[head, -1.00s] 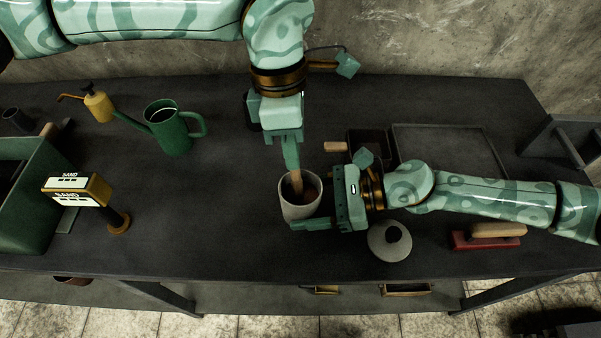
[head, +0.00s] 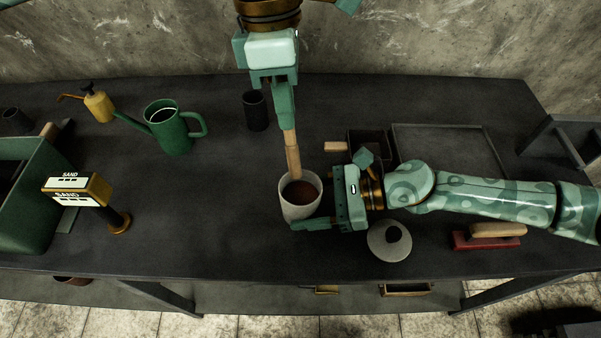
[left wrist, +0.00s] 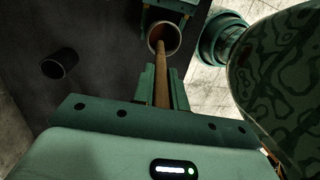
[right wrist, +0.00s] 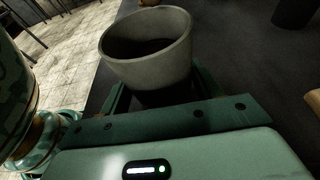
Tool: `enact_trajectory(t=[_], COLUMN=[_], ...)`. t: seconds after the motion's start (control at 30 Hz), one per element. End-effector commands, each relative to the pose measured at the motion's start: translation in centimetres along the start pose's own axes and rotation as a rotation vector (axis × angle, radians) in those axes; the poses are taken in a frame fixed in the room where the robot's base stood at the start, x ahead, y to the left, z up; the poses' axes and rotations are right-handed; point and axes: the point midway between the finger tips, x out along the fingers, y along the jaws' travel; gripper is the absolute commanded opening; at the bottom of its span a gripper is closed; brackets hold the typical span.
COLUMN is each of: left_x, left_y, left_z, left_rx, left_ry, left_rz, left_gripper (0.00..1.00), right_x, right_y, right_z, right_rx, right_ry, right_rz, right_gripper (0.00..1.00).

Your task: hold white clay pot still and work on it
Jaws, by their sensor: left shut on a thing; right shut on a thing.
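The white clay pot (head: 301,207) stands upright on the dark table with brown material (head: 299,192) inside. It also shows in the left wrist view (left wrist: 176,43) and the right wrist view (right wrist: 150,62). My right gripper (head: 320,204) is shut on the pot from the right, with one finger along its front. My left gripper (head: 287,122) is shut on a wooden stick (head: 292,155) and holds it nearly upright above the pot.
A grey lid with a dark knob (head: 389,241) lies right of the pot, near a red-based brush (head: 485,239). A dark cup (head: 255,111), a green watering can (head: 170,130) and a SAND sign (head: 77,190) are left. A shallow tray (head: 447,127) lies behind. Table left of the pot is clear.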

Motion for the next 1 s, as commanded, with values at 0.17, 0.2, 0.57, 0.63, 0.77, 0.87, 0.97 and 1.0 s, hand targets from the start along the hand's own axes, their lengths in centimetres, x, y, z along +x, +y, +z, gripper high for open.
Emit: enact_trajectory(t=[0.17, 0.2, 0.57, 0.63, 0.77, 0.87, 0.97, 1.0], left_x=[0.0, 0.0, -1.3, -2.1, -3.6, -4.5, -4.8, -4.9], left_y=[0.0, 0.0, -0.1, -0.3, -0.6, -0.8, -0.9, -0.9], left_z=[0.0, 0.0, 0.1, 0.2, 0.4, 0.5, 0.5, 0.5], left_rx=[0.0, 0.0, -0.001, -0.002, -0.001, -0.001, 0.0, 0.0], left_ry=[0.0, 0.0, 0.0, 0.0, 0.0, 0.0, 0.0, 0.001], left_rz=[0.0, 0.0, 0.003, 0.003, 0.002, 0.003, 0.001, 0.0], left_gripper=[0.0, 0.0, 0.0, 0.0, 0.0, 0.0, 0.0, 0.0], right_x=[0.0, 0.0, 0.0, 0.0, 0.0, 0.0, 0.0, 0.0], right_y=[0.0, 0.0, 0.0, 0.0, 0.0, 0.0, 0.0, 0.0], right_z=[0.0, 0.0, 0.0, 0.0, 0.0, 0.0, 0.0, 0.0], right_rx=[0.0, 0.0, 0.0, 0.0, 0.0, 0.0, 0.0, 0.0], right_ry=[0.0, 0.0, 0.0, 0.0, 0.0, 0.0, 0.0, 0.0], right_rz=[0.0, 0.0, 0.0, 0.0, 0.0, 0.0, 0.0, 0.0], right_gripper=[0.51, 0.51, 0.51, 0.51, 0.51, 0.51, 0.51, 0.51])
